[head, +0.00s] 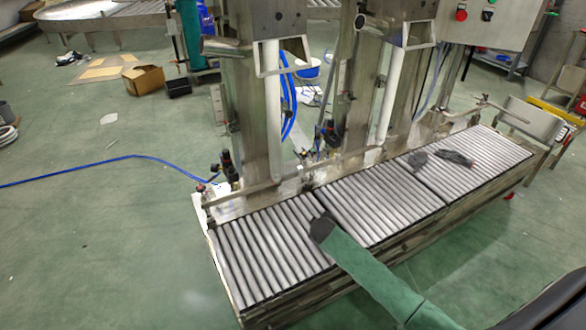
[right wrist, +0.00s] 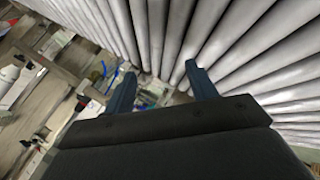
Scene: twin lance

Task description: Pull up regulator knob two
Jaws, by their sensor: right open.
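Two dark regulators with knobs stand behind the roller conveyor in the head view. One regulator (head: 226,160) is by the left column, and the other regulator (head: 328,132) is by the middle column. I cannot read which is number two. My right gripper (head: 322,228) is at the end of the green-sleeved arm, over the rollers and in front of both regulators, touching neither. In the right wrist view, its two blue fingers (right wrist: 161,80) are apart with nothing between them. Small dark fittings (right wrist: 82,103) show blurred at the left there.
The roller conveyor (head: 365,205) runs below steel columns with white vertical tubes (head: 272,110). Dark items (head: 455,158) lie on its right section. A control box (head: 492,18) hangs at upper right. A blue hose (head: 110,160) crosses the open green floor at left.

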